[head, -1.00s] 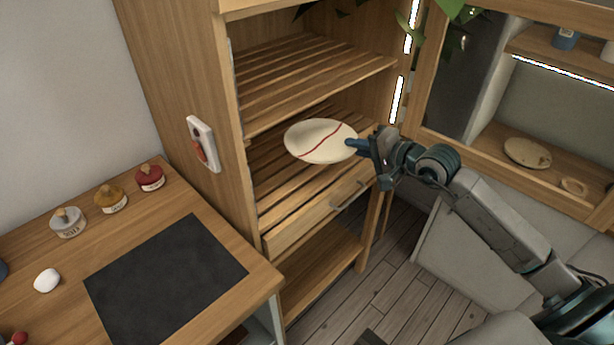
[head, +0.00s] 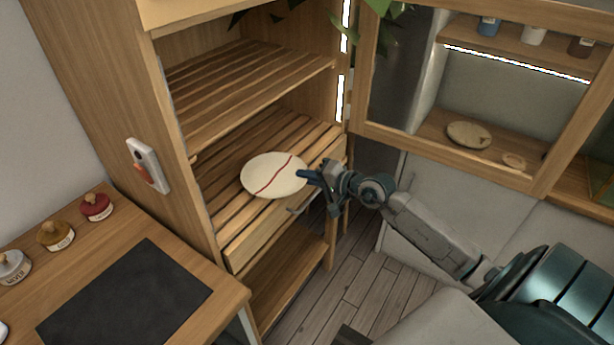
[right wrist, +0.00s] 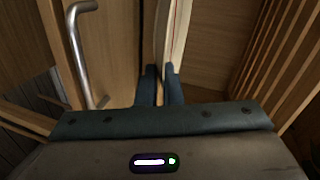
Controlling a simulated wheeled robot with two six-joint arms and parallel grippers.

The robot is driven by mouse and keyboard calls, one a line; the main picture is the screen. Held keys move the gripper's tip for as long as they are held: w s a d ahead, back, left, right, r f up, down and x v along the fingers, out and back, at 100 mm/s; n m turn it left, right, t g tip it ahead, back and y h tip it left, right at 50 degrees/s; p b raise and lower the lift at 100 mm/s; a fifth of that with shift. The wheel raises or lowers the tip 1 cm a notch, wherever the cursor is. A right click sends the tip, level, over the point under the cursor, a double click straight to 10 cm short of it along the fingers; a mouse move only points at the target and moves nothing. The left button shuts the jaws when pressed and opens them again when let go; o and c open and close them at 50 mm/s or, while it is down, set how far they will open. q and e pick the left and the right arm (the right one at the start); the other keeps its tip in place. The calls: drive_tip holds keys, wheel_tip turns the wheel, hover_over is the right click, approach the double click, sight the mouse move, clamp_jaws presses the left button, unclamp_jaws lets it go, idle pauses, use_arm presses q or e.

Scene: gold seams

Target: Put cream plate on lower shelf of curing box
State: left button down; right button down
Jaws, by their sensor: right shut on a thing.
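The cream plate (head: 262,176) with a red seam line is held by its right edge in my right gripper (head: 308,175). In the head view the plate overlaps the front part of the lower slatted shelf (head: 215,193) of the curing box (head: 130,100); I cannot tell whether it touches the slats. The right wrist view shows the plate (right wrist: 178,35) nearly edge-on between the fingers of my right gripper (right wrist: 159,72). The upper slatted shelf (head: 240,88) is above the plate. My left gripper is not in view.
A wooden drawer front (head: 270,240) with a metal handle (right wrist: 80,50) lies below the lower shelf. A desk with a dark mat (head: 125,300) and several small jars stands at left. A white switch panel (head: 148,165) is on the box's side. A wall cabinet (head: 450,150) is at right.

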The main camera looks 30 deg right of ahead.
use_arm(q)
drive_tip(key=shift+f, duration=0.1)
